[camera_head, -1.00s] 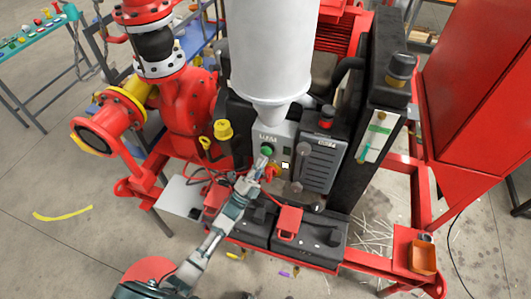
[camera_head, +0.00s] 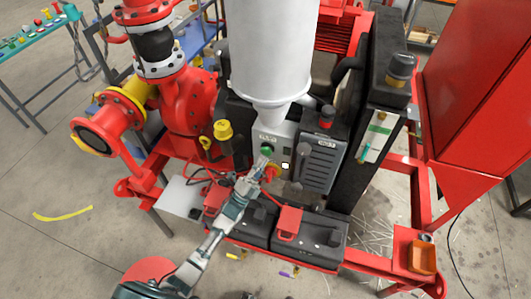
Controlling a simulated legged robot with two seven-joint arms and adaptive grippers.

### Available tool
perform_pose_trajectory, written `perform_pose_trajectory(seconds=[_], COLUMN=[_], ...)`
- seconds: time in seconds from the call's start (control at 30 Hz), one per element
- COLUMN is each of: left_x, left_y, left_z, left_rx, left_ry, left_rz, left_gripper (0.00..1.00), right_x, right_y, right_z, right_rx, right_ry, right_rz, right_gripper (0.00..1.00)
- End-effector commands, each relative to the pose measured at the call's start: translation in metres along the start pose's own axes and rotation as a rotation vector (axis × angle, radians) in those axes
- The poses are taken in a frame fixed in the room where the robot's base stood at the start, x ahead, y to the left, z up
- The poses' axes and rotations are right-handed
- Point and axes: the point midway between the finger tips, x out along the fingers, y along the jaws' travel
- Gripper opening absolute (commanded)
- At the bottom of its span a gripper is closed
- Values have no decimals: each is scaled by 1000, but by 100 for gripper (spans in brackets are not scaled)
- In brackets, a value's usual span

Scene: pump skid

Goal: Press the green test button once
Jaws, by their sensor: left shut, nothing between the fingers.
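The green test button (camera_head: 267,149) sits on the upper left of the light grey control panel (camera_head: 287,133), below a small label. My left gripper (camera_head: 262,162) is shut and empty, its tips just below the green button. I cannot tell whether the tips touch the button. A red and yellow knob (camera_head: 271,173) is on the same panel, right beside my gripper and partly hidden by it. A small lit white square (camera_head: 285,166) is right of my gripper. My right gripper is not in view.
A grey louvred box (camera_head: 319,161) stands right of the panel, and a white cylindrical tank (camera_head: 270,50) hangs above it. Black batteries with red covers (camera_head: 287,222) sit below. A yellow-capped part (camera_head: 223,130) is left of the panel. Open floor lies at the lower left.

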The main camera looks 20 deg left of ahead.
Motion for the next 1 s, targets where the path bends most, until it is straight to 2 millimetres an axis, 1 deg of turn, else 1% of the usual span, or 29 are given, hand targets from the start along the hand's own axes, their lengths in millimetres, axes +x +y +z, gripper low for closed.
perform_pose_trajectory(seconds=[0.3,1.0], left_x=[6,9], left_y=[3,5], left_z=[4,6], left_rx=[0,0], left_ry=[0,0], left_rz=[0,0], left_gripper=[0,0], right_x=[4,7], right_y=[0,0], right_z=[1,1], right_rx=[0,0], right_ry=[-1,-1], right_rz=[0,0], right_gripper=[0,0])
